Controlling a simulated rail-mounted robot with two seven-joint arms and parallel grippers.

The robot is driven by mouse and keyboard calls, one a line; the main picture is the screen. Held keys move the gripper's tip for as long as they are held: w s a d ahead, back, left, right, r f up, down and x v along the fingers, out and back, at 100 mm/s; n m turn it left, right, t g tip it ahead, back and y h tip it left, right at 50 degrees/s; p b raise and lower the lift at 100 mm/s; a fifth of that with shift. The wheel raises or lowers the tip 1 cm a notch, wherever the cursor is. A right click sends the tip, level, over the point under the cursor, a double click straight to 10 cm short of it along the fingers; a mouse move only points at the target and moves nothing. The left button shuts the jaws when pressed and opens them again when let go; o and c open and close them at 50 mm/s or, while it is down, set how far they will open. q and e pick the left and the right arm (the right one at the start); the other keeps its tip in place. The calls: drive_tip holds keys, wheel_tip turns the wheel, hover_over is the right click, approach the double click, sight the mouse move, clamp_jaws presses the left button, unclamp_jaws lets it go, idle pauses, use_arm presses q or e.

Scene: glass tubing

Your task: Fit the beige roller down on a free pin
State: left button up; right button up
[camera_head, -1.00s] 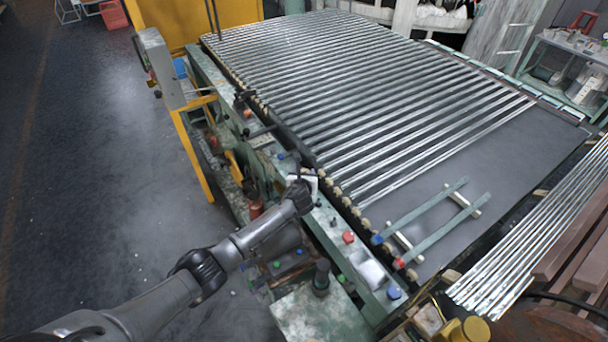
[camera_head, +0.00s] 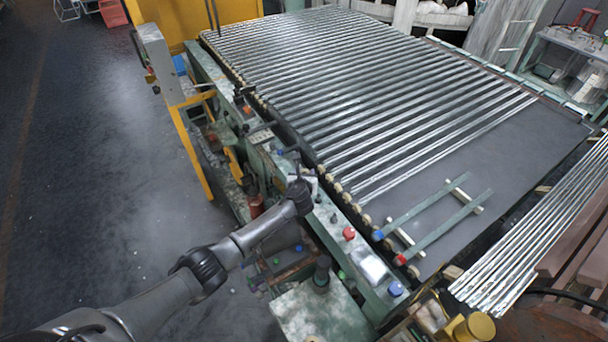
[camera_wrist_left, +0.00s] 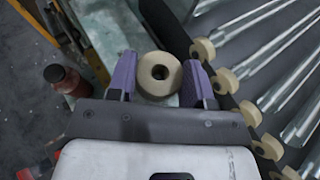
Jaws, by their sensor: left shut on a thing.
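The beige roller (camera_wrist_left: 146,86) is a short ring with a dark round hole facing the left wrist camera. My left gripper (camera_wrist_left: 160,70) is shut on it, with one purple finger at each side. In the head view my left gripper (camera_head: 306,188) is above the machine's near-left rail, beside the row of fitted rollers. The held roller cannot be made out there. Several beige rollers (camera_head: 338,187) line the table's left edge. They also show in the left wrist view (camera_wrist_left: 226,83), to the right of the gripper. I cannot make out a free pin. My right gripper is not in view.
Glass tubes (camera_head: 390,125) lie in parallel across the table beside the rollers. Two green bars (camera_head: 440,230) lie on the near part of the dark bed. The green rail (camera_head: 350,268) carries red and blue knobs. A red bottle (camera_wrist_left: 66,80) stands left of the gripper.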

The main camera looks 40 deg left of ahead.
use_arm(q)
drive_tip(key=shift+f+b, duration=0.65)
drive_tip(key=shift+f, duration=0.4)
drive_tip(key=o, duration=1)
drive_tip(key=shift+c, duration=0.2)
drive_tip(key=shift+s, duration=0.1)
drive_tip(key=shift+s+d+r, duration=0.1)
drive_tip(key=shift+d+r, duration=0.05)
drive_tip(key=shift+r, duration=0.05)
drive_tip(key=p+v, duration=0.3)
drive_tip(key=v, duration=1)
drive_tip(key=shift+s+p, duration=0.25)
drive_tip(key=shift+p, duration=0.05)
drive_tip(key=shift+f, duration=0.15)
